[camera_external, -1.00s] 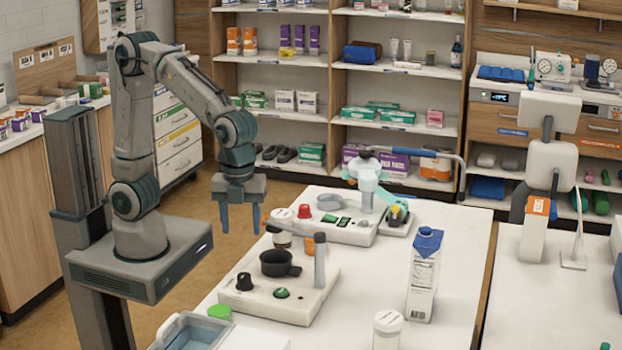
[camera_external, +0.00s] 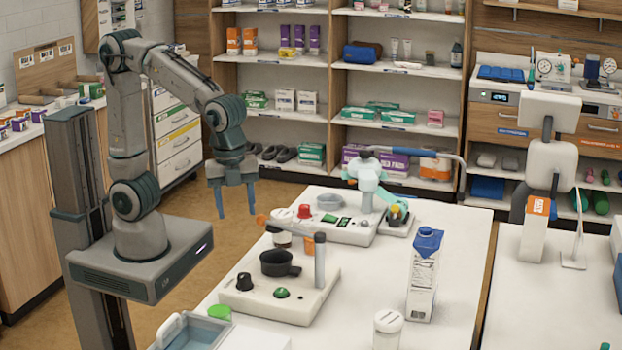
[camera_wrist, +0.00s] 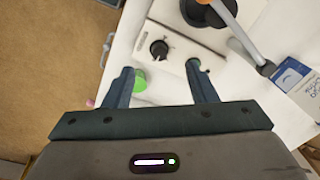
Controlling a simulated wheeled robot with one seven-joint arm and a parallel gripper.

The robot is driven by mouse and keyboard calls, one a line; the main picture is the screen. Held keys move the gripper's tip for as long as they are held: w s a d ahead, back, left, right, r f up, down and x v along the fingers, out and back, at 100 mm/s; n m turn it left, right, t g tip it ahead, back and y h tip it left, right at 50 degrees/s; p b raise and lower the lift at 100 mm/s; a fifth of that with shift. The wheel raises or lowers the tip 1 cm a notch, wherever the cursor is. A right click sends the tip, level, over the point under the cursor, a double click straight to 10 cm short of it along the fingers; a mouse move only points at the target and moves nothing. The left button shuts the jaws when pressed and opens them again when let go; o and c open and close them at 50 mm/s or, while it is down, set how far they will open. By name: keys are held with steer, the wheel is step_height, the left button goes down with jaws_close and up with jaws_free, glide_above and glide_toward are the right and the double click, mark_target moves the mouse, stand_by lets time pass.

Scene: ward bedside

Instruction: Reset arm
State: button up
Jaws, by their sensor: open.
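My gripper (camera_external: 236,200) is open and empty. It hangs with fingers pointing down, in the air by the left edge of the white table (camera_external: 459,275), over the floor side. In the wrist view my gripper (camera_wrist: 160,78) has its two fingers spread apart with nothing held between them. Beyond the fingertips, a white device with a black knob (camera_wrist: 159,48) and a green round lid (camera_wrist: 139,80) show below.
A base unit (camera_external: 300,305) with a black pot (camera_external: 275,263) stands near my gripper. Behind it is a mixer-like device (camera_external: 345,228). A carton (camera_external: 423,280) and white-lidded jar (camera_external: 388,328) stand right. Shelves (camera_external: 330,120) line the back. The floor between is clear.

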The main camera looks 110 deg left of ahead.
steer(key=s+a+f+n+t, duration=0.2)
steer(key=s+a+n, duration=0.6)
steer(key=s+n, duration=0.3)
steer(key=shift+s+a+n, duration=0.25)
steer(key=shift+a+n, duration=0.1)
steer(key=shift+n, duration=0.05)
